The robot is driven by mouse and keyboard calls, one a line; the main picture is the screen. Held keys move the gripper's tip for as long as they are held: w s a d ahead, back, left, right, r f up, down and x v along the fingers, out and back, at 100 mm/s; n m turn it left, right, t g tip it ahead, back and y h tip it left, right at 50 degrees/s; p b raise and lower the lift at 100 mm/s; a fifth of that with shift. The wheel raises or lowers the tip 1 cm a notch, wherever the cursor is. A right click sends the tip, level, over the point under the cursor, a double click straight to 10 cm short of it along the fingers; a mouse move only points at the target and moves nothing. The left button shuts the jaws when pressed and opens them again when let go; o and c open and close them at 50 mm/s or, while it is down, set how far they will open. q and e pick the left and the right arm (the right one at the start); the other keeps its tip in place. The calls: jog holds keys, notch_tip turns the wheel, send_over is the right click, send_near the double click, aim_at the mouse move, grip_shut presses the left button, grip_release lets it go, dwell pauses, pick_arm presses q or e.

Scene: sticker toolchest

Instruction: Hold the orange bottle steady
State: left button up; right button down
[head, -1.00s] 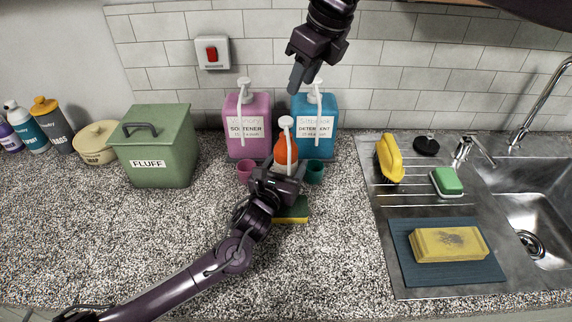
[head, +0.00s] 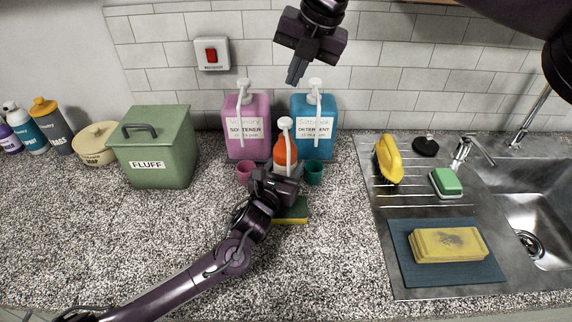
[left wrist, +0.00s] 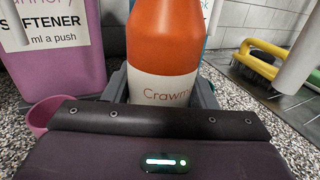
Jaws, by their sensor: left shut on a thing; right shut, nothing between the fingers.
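The orange bottle (head: 286,151) stands upright on the counter with a white pump top. It also shows close up in the left wrist view (left wrist: 165,45), with a white label. My left gripper (head: 281,172) is shut on the bottle's lower part, with a finger on each side of it. The bottle's base is hidden behind the gripper. My right gripper (head: 296,70) is shut and empty, pointing down in the air above and behind the bottle, in front of the tiled wall.
A pink softener jug (head: 246,128) and a blue detergent jug (head: 314,128) stand behind the bottle. A pink cup (head: 245,171) and a teal cup (head: 314,174) flank it. A sponge (head: 292,211) lies just in front.

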aim_at(284, 120)
jog(key=shift+w+a+f+m, duration=0.25)
jog(key=shift+f+m, duration=0.95)
jog(key=shift+m, duration=2.45)
jog(key=shift+w+a+f+m, duration=0.2)
jog(key=shift+f+m, duration=1)
jog(key=shift+m, duration=2.5)
jog(key=shift+w+a+f+m, duration=0.2)
jog(key=shift+f+m, duration=1)
jog(key=shift+m, duration=2.45)
jog(key=shift+s+a, duration=0.1)
jog(key=shift+f, duration=1.4)
jog(key=shift+r, duration=1.35)
notch_tip(284, 120, up, 6)
